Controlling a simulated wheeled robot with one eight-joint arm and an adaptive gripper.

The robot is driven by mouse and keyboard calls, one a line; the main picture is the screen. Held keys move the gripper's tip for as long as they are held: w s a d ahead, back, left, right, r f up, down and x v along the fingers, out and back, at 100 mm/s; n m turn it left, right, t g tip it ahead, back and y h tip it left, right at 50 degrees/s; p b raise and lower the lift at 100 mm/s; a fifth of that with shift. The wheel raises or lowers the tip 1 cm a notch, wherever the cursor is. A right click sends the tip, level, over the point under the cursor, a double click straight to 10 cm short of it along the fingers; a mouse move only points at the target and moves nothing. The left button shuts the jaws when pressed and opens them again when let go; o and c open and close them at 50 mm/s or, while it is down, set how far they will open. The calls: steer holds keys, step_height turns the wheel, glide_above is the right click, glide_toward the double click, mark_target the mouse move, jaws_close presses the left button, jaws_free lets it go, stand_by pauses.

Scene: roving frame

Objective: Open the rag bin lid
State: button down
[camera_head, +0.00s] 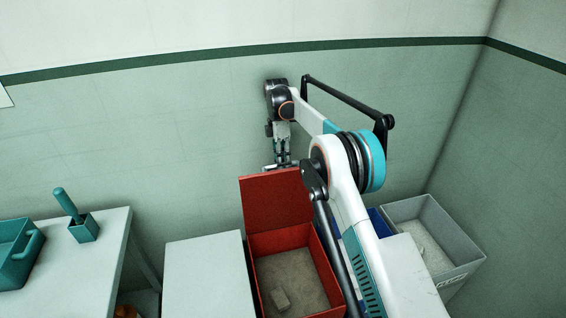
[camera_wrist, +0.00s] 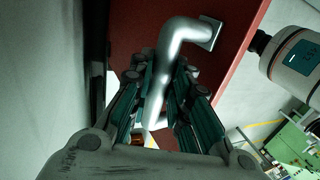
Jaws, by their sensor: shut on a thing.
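The red rag bin (camera_head: 255,242) stands below my arm in the head view. Its red lid (camera_head: 272,205) is raised and stands nearly upright at the back, near the wall. My gripper (camera_head: 283,164) is at the lid's top edge. In the wrist view my gripper (camera_wrist: 160,100) is shut on the silver lid handle (camera_wrist: 185,32), which is fixed to the red lid (camera_wrist: 135,20).
A grey open bin (camera_head: 400,210) and a partly hidden blue bin (camera_head: 377,222) stand to the right. A white cabinet top (camera_head: 205,280) adjoins the left side. Further left, a table (camera_head: 85,262) holds a teal caddy (camera_head: 17,254) and a teal brush holder (camera_head: 83,229).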

steer(key=shift+w+f, duration=0.15)
steer(key=shift+f, duration=0.1)
steer(key=c, duration=1.7)
jaws_free()
steer(key=shift+o, duration=1.1)
steer(key=shift+w+a+f, duration=0.1)
steer(key=shift+w+f, duration=0.05)
steer(key=shift+w, duration=0.05)
steer(key=shift+s+r, duration=0.15)
steer(key=shift+r, duration=0.05)
step_height(320, 180, up, 10)
